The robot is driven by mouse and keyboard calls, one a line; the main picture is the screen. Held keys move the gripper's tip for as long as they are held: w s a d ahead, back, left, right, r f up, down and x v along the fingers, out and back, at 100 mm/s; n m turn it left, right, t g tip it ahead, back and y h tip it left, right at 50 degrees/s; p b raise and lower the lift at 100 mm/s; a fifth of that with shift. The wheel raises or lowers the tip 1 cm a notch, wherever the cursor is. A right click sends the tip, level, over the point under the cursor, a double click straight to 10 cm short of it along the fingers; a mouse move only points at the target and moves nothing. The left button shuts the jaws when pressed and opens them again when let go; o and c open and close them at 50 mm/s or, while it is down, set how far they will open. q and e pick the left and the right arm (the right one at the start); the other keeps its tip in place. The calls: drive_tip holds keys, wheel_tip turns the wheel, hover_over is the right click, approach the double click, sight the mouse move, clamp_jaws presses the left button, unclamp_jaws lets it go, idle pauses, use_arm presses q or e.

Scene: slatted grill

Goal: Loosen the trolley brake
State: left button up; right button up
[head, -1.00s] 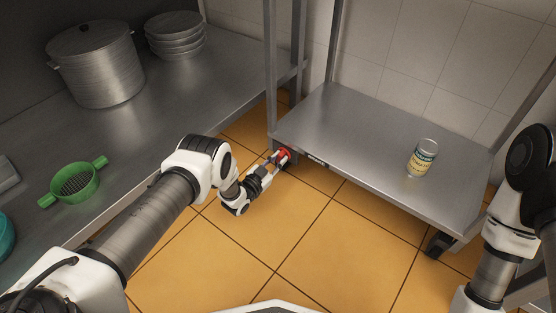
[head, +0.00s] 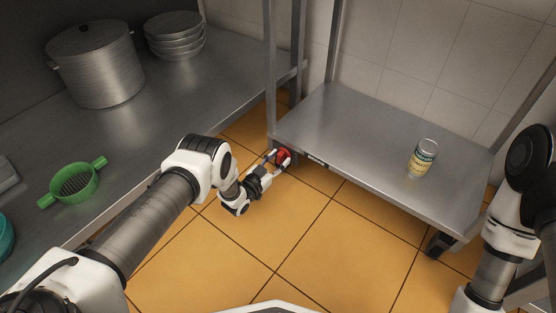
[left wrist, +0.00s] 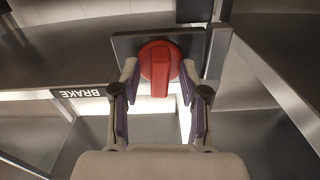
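The trolley (head: 370,130) is a steel frame with a flat lower shelf. Its brake is a red round knob (head: 283,156) with a raised bar, on a dark plate at the shelf's left front corner. In the left wrist view the red knob (left wrist: 160,66) has its bar upright in the picture, beside a label reading BRAKE (left wrist: 84,93). My left gripper (head: 277,158) is open, with one finger on each side of the knob; in the left wrist view its fingers (left wrist: 158,82) stand clear of the bar. My right gripper is out of view.
A labelled can (head: 422,158) stands on the trolley shelf at the right. A steel counter (head: 130,130) at left bears a pot (head: 97,65), stacked bowls (head: 175,36) and a green strainer (head: 75,183). Orange floor tiles (head: 330,240) in front are clear.

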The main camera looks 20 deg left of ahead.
use_arm(q)
drive_tip(key=v, duration=1.2)
